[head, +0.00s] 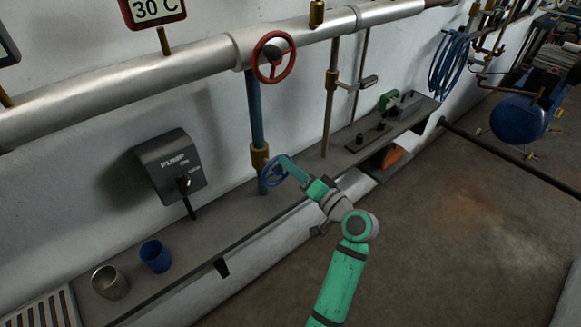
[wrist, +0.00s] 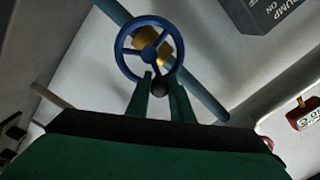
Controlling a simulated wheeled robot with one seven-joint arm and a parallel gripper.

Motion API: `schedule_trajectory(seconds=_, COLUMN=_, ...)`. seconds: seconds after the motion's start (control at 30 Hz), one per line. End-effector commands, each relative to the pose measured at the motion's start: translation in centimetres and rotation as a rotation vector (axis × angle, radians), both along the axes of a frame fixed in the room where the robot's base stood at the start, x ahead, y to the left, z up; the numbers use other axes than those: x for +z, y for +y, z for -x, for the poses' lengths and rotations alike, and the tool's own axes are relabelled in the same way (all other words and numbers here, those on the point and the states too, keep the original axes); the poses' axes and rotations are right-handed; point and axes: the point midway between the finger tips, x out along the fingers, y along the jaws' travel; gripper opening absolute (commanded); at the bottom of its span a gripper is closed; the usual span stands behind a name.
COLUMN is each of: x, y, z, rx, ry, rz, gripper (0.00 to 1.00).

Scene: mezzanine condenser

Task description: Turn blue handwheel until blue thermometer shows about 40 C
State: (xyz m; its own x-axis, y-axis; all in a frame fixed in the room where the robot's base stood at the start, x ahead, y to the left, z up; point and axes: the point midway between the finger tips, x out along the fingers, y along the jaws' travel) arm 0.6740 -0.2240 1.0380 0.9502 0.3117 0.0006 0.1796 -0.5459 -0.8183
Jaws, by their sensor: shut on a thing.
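The blue handwheel (head: 272,171) sits on a brass valve (head: 260,155) at the foot of a blue vertical pipe; the wrist view shows the whole spoked wheel (wrist: 150,48). My gripper (head: 283,165) is at its rim. A red-framed display (head: 155,10) reads 30 C. No clearly blue thermometer is readable.
A red handwheel (head: 273,57) is on the large pipe (head: 130,85) above. A pump switch box (head: 172,165) is at the left on the wall. A blue cup (head: 155,256) and a metal cup (head: 109,282) stand on the ledge. Open floor (head: 440,230) lies at right.

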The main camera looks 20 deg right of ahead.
Motion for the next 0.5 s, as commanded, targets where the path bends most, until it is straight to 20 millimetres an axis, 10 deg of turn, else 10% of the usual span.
schedule_trajectory(seconds=0.07, x=-0.16, y=-0.14, z=0.07, rx=-0.002, ry=0.003, rz=0.000, gripper=0.00)
schedule_trajectory(seconds=0.1, x=-0.16, y=-0.14, z=0.07, rx=-0.003, ry=0.002, rz=0.000, gripper=0.28)
schedule_trajectory(seconds=0.17, x=-0.14, y=-0.12, z=0.06, rx=-0.003, ry=0.002, rz=0.001, gripper=0.39)
schedule_trajectory(seconds=0.5, x=-0.07, y=-0.15, z=0.26, rx=-0.002, ry=0.001, rz=0.001, gripper=0.39)
